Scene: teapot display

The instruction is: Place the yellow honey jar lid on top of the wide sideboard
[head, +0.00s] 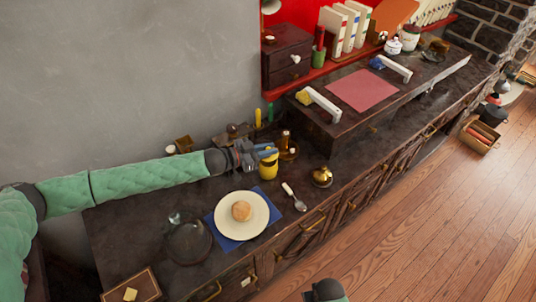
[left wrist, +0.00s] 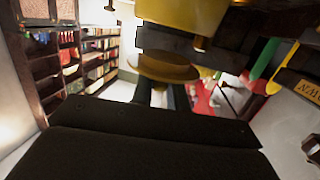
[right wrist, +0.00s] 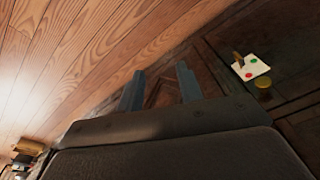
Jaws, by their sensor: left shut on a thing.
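The yellow honey jar (head: 268,170) stands on the dark wide sideboard (head: 120,225), beside the wall end of the work area. My left gripper (head: 262,155) reaches it from the left at the jar's top. In the left wrist view, the yellow round lid (left wrist: 168,68) sits at the tips of my left gripper (left wrist: 165,93), whose fingers are shut on it. A dark band and the yellow jar (left wrist: 190,15) lie close beyond it; I cannot tell whether lid and jar touch. My right gripper (right wrist: 160,88) is open and empty in front of the sideboard.
A white plate (head: 258,222) with a bun lies on a blue napkin, with a spoon (head: 294,197) and a brass bell (head: 322,176) to its right. A dark round dish (head: 188,243) stands left of it. A raised dark shelf (head: 310,117) occupies the back right.

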